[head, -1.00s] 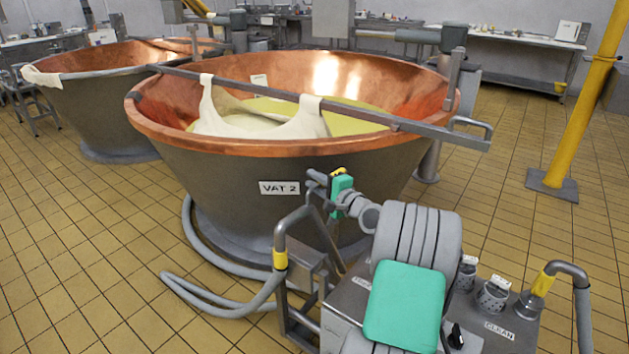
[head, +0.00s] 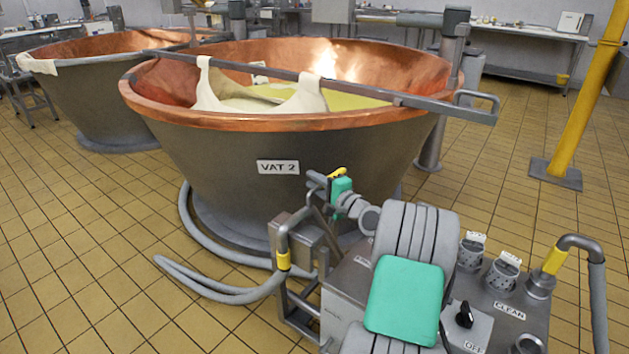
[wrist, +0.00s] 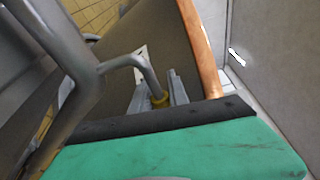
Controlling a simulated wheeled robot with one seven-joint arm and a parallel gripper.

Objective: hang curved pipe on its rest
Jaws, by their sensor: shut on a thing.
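The grey curved pipe (head: 281,240) with a yellow band stands in front of vat 2, low in the middle of the head view. A grey hose runs from its lower end. My gripper (head: 318,182), with green and yellow parts behind it, is shut on the pipe near its upper end. In the wrist view two grey fingers (wrist: 159,96) close around a yellow part, and a bent grey tube leads off to the upper left. My green wrist edge hides the foreground, and the exact contact is small. I cannot tell which part is the rest.
Copper-lined vat 2 (head: 165,125) stands behind, a metal rail (head: 420,98) with white cloth across it. A cart with a "CLEAN" label (head: 509,311) stands close at right, bearing another curved pipe (head: 572,243). The hose (head: 215,292) loops on tiled floor. A yellow post (head: 582,105) stands right.

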